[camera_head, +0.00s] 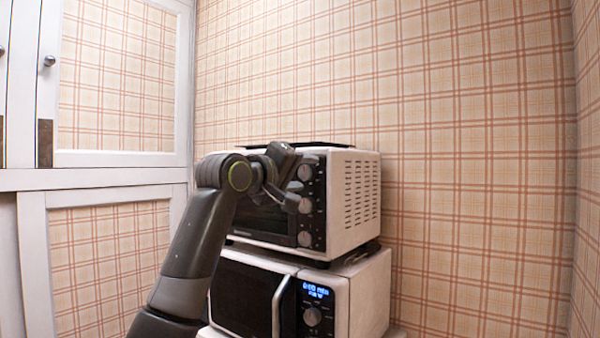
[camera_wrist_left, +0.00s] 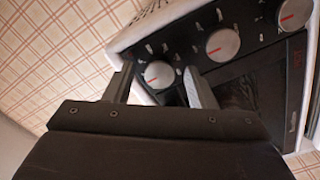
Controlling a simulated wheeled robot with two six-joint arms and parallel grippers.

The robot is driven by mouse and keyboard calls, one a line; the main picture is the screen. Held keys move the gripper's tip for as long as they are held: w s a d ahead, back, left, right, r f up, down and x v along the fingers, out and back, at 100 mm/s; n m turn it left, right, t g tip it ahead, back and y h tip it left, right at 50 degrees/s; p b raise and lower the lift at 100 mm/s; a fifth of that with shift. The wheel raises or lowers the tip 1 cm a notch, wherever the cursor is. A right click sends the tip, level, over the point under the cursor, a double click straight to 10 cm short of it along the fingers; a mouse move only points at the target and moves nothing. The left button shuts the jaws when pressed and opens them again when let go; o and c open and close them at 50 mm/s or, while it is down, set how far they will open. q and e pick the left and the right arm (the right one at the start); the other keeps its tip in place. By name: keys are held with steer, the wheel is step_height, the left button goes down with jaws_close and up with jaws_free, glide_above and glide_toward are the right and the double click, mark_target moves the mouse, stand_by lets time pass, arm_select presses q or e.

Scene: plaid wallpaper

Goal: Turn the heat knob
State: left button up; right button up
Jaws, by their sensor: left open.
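A black-fronted, white-sided toaster oven (camera_head: 355,200) has a column of three round grey knobs on its front panel. They are the top knob (camera_head: 305,172), middle knob (camera_head: 305,205) and bottom knob (camera_head: 305,239). I cannot read which is the heat knob. My left gripper (camera_head: 293,180) is open in front of the panel at the top knob. In the left wrist view, this top knob (camera_wrist_left: 158,74) shows between the two fingertips (camera_wrist_left: 158,82), its red mark near horizontal. I cannot tell whether the fingers touch it. The right gripper is not in view.
The oven stands on a white microwave (camera_head: 365,290) with a lit blue display and its own dial (camera_head: 312,316). A flat dark tray (camera_head: 300,144) lies on the oven. A white cabinet (camera_head: 118,158) stands left. The space right of the oven is clear.

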arm_select(q)
steer(key=shift+c, duration=0.4)
steer(key=c, duration=0.9)
